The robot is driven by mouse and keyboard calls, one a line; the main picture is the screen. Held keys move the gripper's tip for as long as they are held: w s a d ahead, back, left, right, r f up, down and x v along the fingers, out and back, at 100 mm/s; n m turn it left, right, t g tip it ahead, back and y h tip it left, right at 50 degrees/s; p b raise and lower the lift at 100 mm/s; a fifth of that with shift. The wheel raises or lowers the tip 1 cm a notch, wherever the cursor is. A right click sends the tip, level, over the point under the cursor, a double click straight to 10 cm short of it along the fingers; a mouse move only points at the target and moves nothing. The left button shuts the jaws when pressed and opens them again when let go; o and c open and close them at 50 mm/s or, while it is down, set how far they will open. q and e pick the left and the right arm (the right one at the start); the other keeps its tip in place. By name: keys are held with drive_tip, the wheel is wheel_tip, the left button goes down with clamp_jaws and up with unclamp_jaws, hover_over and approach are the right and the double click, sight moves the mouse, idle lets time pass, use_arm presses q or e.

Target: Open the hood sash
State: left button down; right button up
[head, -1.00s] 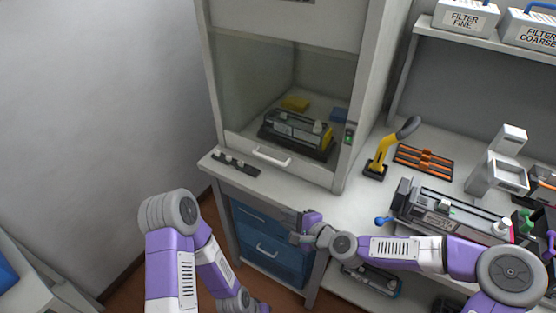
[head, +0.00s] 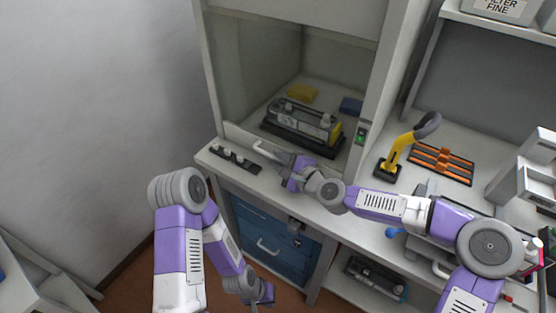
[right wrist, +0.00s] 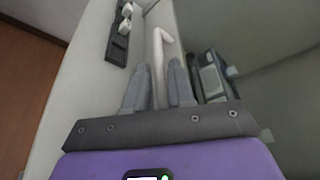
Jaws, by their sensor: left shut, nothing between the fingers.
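The hood sash (head: 243,85) is a clear pane at the front of the fume hood, lowered with its bottom rail near the sill. Its white bar handle (head: 262,147) shows at the left of my right gripper (head: 287,162), which covers the rest. In the right wrist view the handle (right wrist: 160,60) runs between the two fingers of the right gripper (right wrist: 159,85). These fingers are apart, one on each side of the bar; I cannot tell if they touch it. My left gripper (head: 264,293) is shut and empty, low in front of the blue drawers.
Behind the sash a toner cartridge (head: 303,122) sits on a dark tray, with yellow and blue blocks behind. A black strip with knobs (head: 235,158) lies on the sill. A yellow-handled tool (head: 398,150) and orange-barred rack (head: 441,162) stand right. Blue drawers (head: 262,235) are below.

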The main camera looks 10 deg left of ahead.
drive_tip(key=shift+w+a+f, duration=0.1)
drive_tip(key=shift+w+a, duration=0.15)
drive_tip(key=shift+a, duration=0.05)
clamp_jaws()
wheel_tip(320, 180, up, 34)
drive_tip(key=p, duration=2)
drive_tip(key=shift+r+p, duration=0.2)
drive_tip(key=shift+p, duration=0.2)
unclamp_jaws()
